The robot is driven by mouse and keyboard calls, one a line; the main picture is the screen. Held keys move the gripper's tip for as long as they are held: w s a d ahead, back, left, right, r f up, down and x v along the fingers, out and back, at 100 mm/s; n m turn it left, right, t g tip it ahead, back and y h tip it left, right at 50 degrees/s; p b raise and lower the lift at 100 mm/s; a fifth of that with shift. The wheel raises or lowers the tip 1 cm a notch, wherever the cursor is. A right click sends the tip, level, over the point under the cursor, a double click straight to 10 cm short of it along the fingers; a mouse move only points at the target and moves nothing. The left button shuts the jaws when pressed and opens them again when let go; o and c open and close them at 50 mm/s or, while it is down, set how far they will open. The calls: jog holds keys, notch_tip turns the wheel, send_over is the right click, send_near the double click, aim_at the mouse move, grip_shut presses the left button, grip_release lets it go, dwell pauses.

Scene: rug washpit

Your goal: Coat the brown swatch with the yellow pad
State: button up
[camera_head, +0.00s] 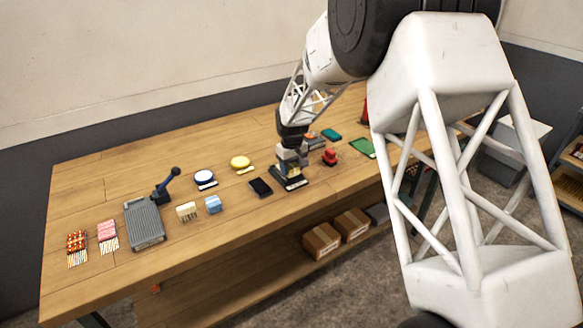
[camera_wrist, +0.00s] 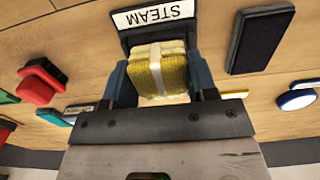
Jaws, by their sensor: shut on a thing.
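In the wrist view my gripper (camera_wrist: 158,68) is shut on the yellow pad (camera_wrist: 175,72), a woven yellow block with a pale band around it. The pad sits between the two blue fingers, at a black holder (camera_wrist: 128,38) with a white label reading STEAM. I cannot tell whether the pad still touches the holder. In the head view my gripper (camera_head: 290,170) is low over this holder (camera_head: 299,184) on the table. I cannot pick out a brown swatch for sure; at the far left lie a red-orange patterned fringed swatch (camera_head: 76,241) and a pink fringed one (camera_head: 108,230).
A red object (camera_head: 330,157) is close right of the gripper.

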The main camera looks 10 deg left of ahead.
jog(key=shift+w+a+f, duration=0.15)
jog(key=shift+w+a, duration=2.3)
jog(key=shift+w+a+r, duration=0.25)
jog(key=shift+w+a, duration=0.5)
notch_tip(320, 180, up, 8)
jog(key=shift+f, duration=0.15)
jog(key=shift+d, duration=0.1)
jog(key=shift+s, duration=0.1)
